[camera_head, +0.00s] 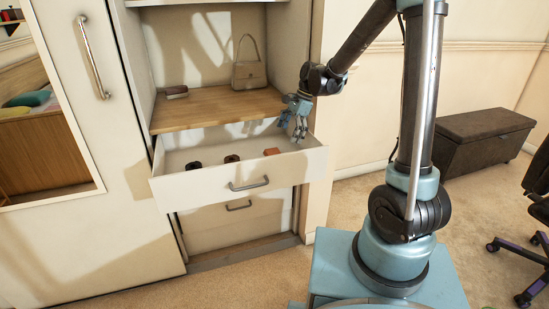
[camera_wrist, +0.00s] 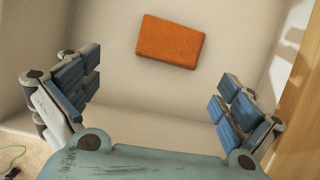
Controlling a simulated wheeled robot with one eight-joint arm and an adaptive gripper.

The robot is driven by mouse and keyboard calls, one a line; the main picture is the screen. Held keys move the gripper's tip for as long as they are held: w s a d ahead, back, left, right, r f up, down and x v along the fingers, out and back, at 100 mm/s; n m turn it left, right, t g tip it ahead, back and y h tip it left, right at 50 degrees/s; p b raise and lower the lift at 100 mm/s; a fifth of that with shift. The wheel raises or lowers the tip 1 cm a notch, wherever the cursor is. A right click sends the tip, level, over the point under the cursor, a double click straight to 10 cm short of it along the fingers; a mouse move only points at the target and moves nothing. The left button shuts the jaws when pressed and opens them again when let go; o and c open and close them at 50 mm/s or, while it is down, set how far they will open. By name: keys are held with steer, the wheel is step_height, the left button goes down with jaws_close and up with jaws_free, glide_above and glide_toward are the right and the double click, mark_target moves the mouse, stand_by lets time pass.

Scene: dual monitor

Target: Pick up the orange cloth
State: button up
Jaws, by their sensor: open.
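The orange cloth (camera_wrist: 170,42) is a flat, folded rectangle lying on the pale drawer floor in the wrist view. In the head view the orange cloth (camera_head: 271,152) lies near the right end of the open drawer (camera_head: 225,182). My gripper (camera_head: 296,125) is above the right part of the drawer. In the wrist view my gripper (camera_wrist: 160,92) is open, its blue-padded fingers spread wide with nothing between them. The cloth shows beyond the fingertips, a little right of the middle, and is not touched.
Two dark small items (camera_head: 232,158) lie farther left in the drawer. A wooden shelf (camera_head: 215,107) above it holds a handbag (camera_head: 249,72) and a small brown item (camera_head: 176,92). The cabinet's side wall is close on the right. A dark chest (camera_head: 483,138) stands at right.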

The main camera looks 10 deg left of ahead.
mark_target(275, 153)
steer(key=a+f, duration=0.2)
steer(key=a, duration=0.1)
steer(key=shift+w+m, duration=0.2)
steer(key=shift+m, duration=0.2)
steer(key=shift+x, duration=3.6)
steer(key=shift+d, duration=0.1)
steer(key=c, duration=0.8)
steer(key=shift+o, duration=0.2)
step_height(275, 153, up, 10)
steer(key=shift+w, duration=0.1)
